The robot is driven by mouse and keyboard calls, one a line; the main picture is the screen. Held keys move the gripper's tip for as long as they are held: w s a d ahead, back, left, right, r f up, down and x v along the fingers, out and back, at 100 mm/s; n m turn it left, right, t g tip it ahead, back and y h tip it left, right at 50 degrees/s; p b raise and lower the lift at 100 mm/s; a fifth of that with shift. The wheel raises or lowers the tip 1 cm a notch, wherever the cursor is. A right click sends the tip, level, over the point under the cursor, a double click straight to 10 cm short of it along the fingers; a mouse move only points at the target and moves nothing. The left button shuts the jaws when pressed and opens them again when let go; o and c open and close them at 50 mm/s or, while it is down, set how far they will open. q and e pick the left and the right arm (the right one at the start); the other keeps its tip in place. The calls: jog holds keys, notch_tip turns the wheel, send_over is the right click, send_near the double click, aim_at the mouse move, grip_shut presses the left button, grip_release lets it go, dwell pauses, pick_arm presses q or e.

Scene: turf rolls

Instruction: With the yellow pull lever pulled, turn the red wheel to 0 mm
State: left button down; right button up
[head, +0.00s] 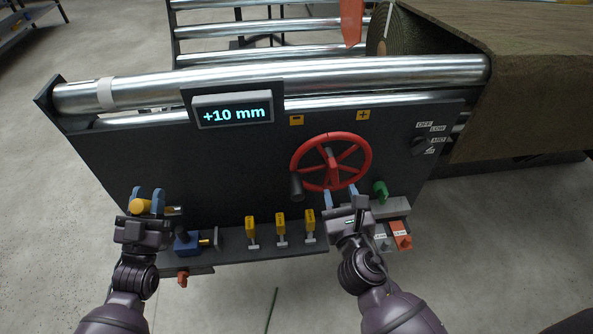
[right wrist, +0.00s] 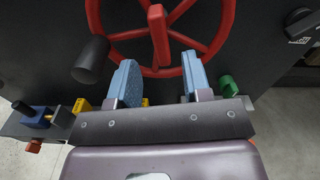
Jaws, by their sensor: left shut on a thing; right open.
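The red wheel (head: 331,161) is on the dark panel, with a dark handle knob (head: 297,187) at its lower left. The display (head: 233,112) reads +10 mm. My left gripper (head: 147,203) is shut on the yellow pull lever (head: 141,206) at the panel's left end. My right gripper (head: 341,195) is open just below the wheel. In the right wrist view its blue fingers (right wrist: 161,88) stand apart, with a red spoke of the wheel (right wrist: 158,38) beyond the gap and the knob (right wrist: 90,59) to the left. I cannot tell whether the fingers touch the wheel.
Yellow minus (head: 297,120) and plus (head: 363,115) marks sit above the wheel. A black selector knob (head: 419,146) is at right. Several yellow-handled parts (head: 281,224), a blue block (head: 187,242) and a green part (head: 380,189) line the lower ledge. Metal rollers (head: 280,82) run behind the panel.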

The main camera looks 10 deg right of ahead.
aim_at(335, 177)
jog(key=shift+w, duration=3.2)
grip_shut()
